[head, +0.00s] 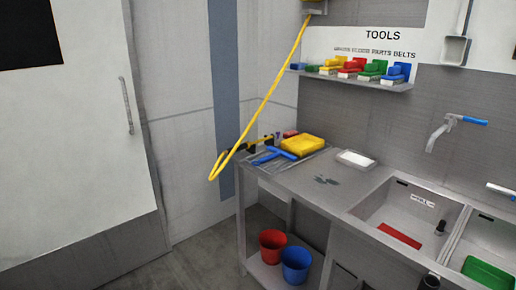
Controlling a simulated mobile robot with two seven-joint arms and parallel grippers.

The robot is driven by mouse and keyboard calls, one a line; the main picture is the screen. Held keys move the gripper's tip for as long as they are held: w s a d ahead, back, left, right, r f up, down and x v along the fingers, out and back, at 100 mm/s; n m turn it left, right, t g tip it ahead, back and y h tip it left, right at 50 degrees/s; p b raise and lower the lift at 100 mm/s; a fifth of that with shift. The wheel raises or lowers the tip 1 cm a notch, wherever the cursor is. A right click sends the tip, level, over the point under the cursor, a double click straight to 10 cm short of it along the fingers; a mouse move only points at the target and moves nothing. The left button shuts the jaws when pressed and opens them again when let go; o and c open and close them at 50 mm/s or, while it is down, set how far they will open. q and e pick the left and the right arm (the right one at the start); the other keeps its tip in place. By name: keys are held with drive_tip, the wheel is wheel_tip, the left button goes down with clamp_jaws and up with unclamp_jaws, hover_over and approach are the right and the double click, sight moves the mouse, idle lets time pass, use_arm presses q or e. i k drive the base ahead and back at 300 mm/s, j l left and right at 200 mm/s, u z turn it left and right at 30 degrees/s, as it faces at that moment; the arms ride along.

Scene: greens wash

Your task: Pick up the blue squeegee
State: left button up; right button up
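The blue squeegee (274,155) lies at the left end of the steel counter (306,183), on what looks like a ribbed draining area. It is small in the head view, and its exact outline is hard to make out. A yellow block-like item (302,146) lies right behind it, and I cannot tell whether they touch. Neither of my grippers shows in this view.
A yellow hose (262,104) hangs down to the counter's left end. A white tray (355,159) sits near the sinks (408,211). Red (272,246) and blue (296,264) buckets stand below. A shelf (352,81) holds coloured brushes. Floor at left is clear.

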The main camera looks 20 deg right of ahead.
sight(278, 152)
drive_tip(key=i+z, duration=0.25)
drive_tip(key=i, duration=0.15)
drive_tip(key=i+j+z, duration=0.2)
drive_tip(key=i, duration=0.15)
drive_tip(key=i+j+z, duration=0.25)
drive_tip(key=i, duration=0.15)
drive_tip(key=i+j+z, duration=0.2)
drive_tip(key=i+z, duration=0.2)
drive_tip(key=i+j+z, duration=0.25)
drive_tip(key=z, duration=0.15)
